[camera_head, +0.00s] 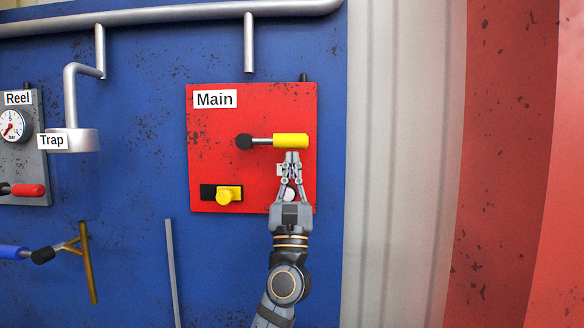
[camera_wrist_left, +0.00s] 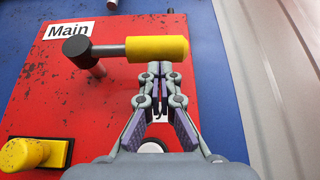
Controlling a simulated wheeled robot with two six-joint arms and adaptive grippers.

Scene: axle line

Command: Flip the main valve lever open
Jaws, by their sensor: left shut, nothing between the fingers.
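The main valve lever has a yellow handle (camera_head: 291,140) on a grey rod, with a black pivot (camera_head: 244,142) at its left end. It lies horizontal, pointing right, on the red panel (camera_head: 215,165) labelled "Main". In the left wrist view the yellow handle (camera_wrist_left: 157,48) spans the top middle. My left gripper (camera_head: 292,156) is shut and empty, with its fingertips just below the handle. In the left wrist view its fingertips (camera_wrist_left: 159,68) are close under the handle; I cannot tell whether they touch it. My right gripper is not in view.
A yellow knob (camera_head: 228,194) on a black plate sits at the panel's lower left. A white round part (camera_head: 289,194) is partly hidden behind my left gripper. A pipe (camera_head: 249,45) comes down above the panel. A grey "Reel" panel (camera_head: 30,165) stands far left.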

